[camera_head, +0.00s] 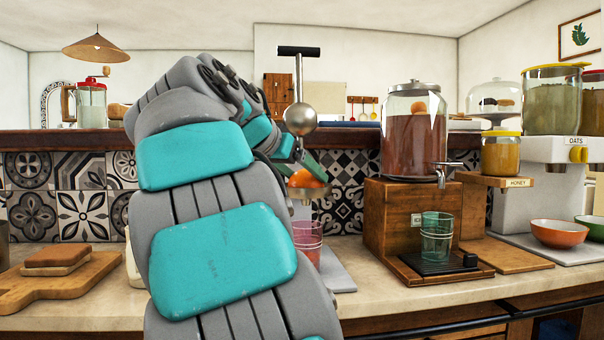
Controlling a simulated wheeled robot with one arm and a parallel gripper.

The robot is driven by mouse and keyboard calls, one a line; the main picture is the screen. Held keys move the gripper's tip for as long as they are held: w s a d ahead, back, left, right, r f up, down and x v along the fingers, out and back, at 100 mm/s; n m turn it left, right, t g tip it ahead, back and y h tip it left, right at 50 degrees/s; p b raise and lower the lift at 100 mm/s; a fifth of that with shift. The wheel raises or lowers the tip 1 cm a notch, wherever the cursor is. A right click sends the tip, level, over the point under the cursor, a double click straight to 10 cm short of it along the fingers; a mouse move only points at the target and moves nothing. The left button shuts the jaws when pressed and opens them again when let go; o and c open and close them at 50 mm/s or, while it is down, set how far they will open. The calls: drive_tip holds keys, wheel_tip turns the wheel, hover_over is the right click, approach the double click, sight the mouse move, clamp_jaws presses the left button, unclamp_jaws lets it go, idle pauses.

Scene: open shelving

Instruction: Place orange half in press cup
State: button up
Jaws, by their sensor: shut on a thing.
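An orange half (306,180) shows just right of my arm, at the press. My gripper (300,168) is partly hidden behind my own arm links, and its visible finger reaches down to the orange half, shut on it. The press cup (307,191) is directly below the orange half; whether the fruit touches it is hard to tell. The press has a metal ball (299,119) above the fruit, on a rod with a dark T-handle (299,51). A pinkish glass (308,240) stands below the cup.
A raised ledge (60,141) runs behind the counter. An orange bowl (558,234) sits far right.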

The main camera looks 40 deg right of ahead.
drive_tip(key=shift+f, duration=0.1)
drive_tip(key=shift+f, duration=0.1)
drive_tip(key=o, duration=1.2)
drive_tip(key=shift+o, duration=0.2)
drive_tip(key=shift+r, duration=0.3)
drive_tip(key=v, duration=1.2)
